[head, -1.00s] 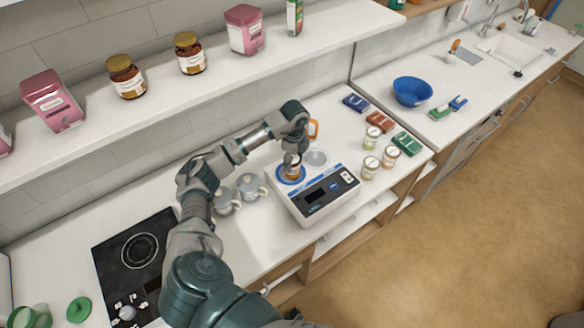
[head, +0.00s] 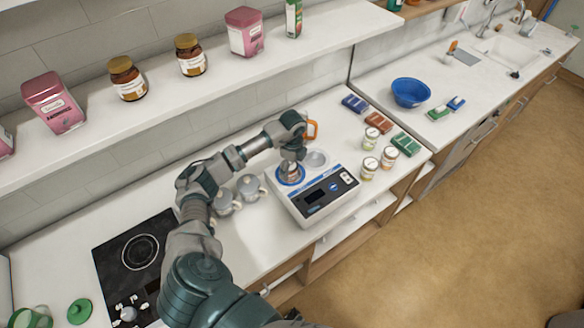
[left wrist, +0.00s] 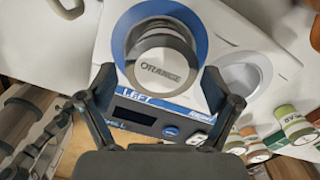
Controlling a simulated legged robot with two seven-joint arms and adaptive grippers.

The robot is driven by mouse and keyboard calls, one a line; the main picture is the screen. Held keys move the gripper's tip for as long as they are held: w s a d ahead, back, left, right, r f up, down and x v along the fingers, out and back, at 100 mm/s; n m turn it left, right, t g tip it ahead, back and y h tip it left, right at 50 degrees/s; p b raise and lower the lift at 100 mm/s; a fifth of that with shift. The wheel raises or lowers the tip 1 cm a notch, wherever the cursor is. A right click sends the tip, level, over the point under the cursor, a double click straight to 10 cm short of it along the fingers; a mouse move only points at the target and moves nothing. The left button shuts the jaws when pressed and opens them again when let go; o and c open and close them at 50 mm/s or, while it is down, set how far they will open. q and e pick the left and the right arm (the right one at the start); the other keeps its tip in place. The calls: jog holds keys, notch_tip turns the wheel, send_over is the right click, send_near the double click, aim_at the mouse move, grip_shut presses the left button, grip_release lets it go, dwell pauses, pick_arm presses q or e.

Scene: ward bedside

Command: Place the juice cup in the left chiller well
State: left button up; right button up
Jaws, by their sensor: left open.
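The juice cup (head: 291,172) stands in the left well of the chiller (head: 318,207). In the left wrist view its grey lid (left wrist: 163,68) reads "ORANGE", and the blue ring marked "LEFT" (left wrist: 127,52) surrounds the cup. It looks upright; how deep it sits is hard to tell. My left gripper (head: 291,159) is just above the cup, pointing down. In the left wrist view my left gripper (left wrist: 160,80) is open, with one finger on each side of the lid and visible gaps. The right chiller well (head: 316,158) looks empty. My right gripper is not in view.
Two grey mugs (head: 249,187) stand left of the chiller. An orange-handled mug (head: 310,129) is behind it. Several small jars (head: 370,167) and coloured packs (head: 407,144) lie to the right. A shelf (head: 200,95) runs above the counter's back.

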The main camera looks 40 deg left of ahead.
pick_arm(q)
notch_tip(320, 180, up, 12)
jog(key=b, duration=0.1)
jog(key=shift+f, duration=0.25)
jog(key=shift+f, duration=0.1)
dwell(0.4)
